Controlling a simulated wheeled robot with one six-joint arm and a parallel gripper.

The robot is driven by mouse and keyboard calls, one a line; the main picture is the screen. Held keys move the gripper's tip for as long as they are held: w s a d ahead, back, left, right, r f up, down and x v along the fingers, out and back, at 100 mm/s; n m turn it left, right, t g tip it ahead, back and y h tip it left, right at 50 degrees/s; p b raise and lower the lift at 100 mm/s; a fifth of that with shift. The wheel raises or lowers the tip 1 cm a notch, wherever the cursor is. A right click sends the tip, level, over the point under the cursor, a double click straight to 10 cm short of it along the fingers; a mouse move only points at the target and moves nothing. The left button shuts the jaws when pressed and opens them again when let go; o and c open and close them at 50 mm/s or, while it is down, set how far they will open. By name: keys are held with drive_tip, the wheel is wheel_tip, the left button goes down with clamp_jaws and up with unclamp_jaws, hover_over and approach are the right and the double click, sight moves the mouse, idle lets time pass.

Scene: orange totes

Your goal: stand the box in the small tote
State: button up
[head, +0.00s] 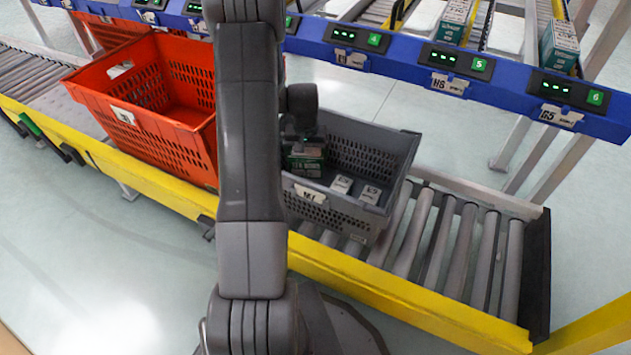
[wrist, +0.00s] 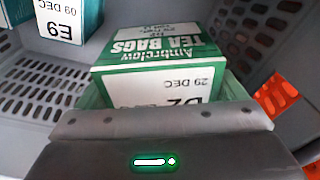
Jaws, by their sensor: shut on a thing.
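The small tote is the grey tote (head: 395,170) on the roller conveyor in the head view. My gripper (head: 306,138) is inside its left part, partly hidden by my arm. It is shut on a green and white tea bags box (head: 304,163), which shows in the wrist view (wrist: 160,50) with a white label reading 29 DEC. The gripper's grey finger (wrist: 160,122) covers the box's near part. I cannot tell whether the box touches the tote floor.
Another green box (wrist: 88,12) with a white label is in the tote at the upper left of the wrist view. Two white labels (head: 341,184) show beside the held box in the head view. A larger orange tote (head: 150,95) stands left. A blue shelf rail (head: 400,52) runs behind.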

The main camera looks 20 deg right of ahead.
sight(307, 172)
wheel_tip(307, 172, down, 7)
drive_tip(key=shift+f+b, duration=0.1)
drive_tip(key=shift+b, duration=1)
drive_tip(key=shift+f, duration=0.3)
drive_tip(key=o, duration=0.8)
drive_tip(key=r+p, duration=0.1)
drive_tip(key=r, duration=0.3)
drive_tip(key=r+p, duration=0.1)
drive_tip(key=r, duration=0.3)
drive_tip(key=s+r+p, duration=0.1)
drive_tip(key=r+p, duration=0.1)
drive_tip(key=r, duration=0.2)
drive_tip(key=shift+a+r, duration=0.3)
